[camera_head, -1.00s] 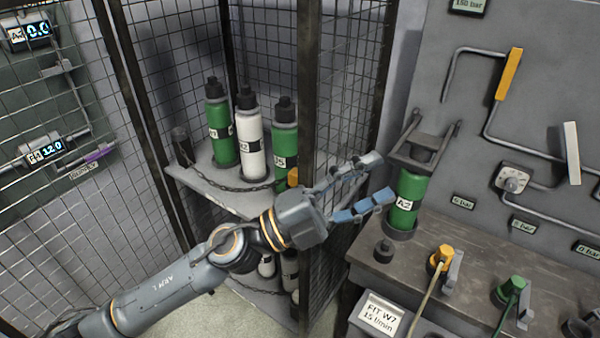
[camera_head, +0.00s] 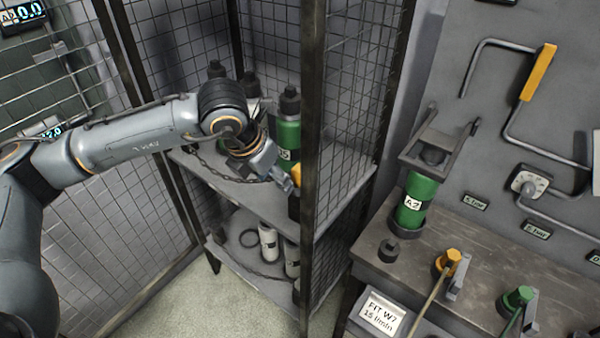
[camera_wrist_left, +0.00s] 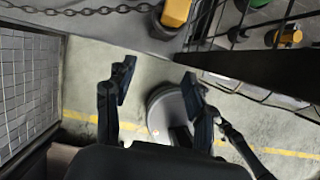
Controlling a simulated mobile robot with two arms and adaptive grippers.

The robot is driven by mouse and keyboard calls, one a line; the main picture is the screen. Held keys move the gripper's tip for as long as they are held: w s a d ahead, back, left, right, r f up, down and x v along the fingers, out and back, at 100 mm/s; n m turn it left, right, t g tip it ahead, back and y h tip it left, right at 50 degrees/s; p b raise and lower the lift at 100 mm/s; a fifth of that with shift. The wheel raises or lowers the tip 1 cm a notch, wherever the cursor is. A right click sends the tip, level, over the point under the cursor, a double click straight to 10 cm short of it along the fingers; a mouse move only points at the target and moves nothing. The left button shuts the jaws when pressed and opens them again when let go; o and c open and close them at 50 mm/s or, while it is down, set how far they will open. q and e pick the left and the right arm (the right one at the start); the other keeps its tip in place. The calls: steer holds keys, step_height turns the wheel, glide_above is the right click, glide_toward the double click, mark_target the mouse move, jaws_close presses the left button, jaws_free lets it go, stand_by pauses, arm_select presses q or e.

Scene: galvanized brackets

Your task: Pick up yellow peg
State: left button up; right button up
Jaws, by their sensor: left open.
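A yellow peg (camera_head: 297,176) stands at the front corner of the cage's upper shelf, partly hidden by the dark post. In the left wrist view, a yellow piece (camera_wrist_left: 178,12) on a dark base shows at the top edge, cut off by the frame. My left gripper (camera_head: 284,180) is just left of the yellow peg in the head view, at the shelf's front. In the wrist view its fingers (camera_wrist_left: 158,84) are spread and empty, with the yellow piece beyond them. My right gripper is not in view.
Green bottles (camera_head: 289,125) stand on the upper shelf (camera_head: 345,175) behind my gripper. A chain (camera_head: 205,165) hangs along its front. The dark cage post (camera_head: 312,120) is close on the right. A yellow fitting (camera_head: 449,258) and green fitting (camera_head: 518,297) are on the bench.

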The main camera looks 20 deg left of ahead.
mark_target(297, 170)
arm_select(q)
steer(key=w, duration=0.2)
steer(key=w+d+p, duration=0.1)
steer(key=w, duration=0.1)
steer(key=w+d+p, duration=0.1)
steer(key=w, duration=0.1)
steer(key=shift+d+r, duration=0.1)
steer(key=shift+d, duration=0.05)
steer(key=p+x, duration=0.1)
steer(key=x, duration=0.1)
steer(key=p+x, duration=0.1)
steer(key=x, duration=0.1)
steer(key=shift+w+d+f, duration=0.15)
steer(key=shift+w+f, duration=0.1)
steer(key=shift+w, duration=0.15)
steer(key=shift+w+f, duration=0.15)
steer(key=shift+f, duration=0.25)
steer(key=shift+c, duration=0.4)
jaws_close()
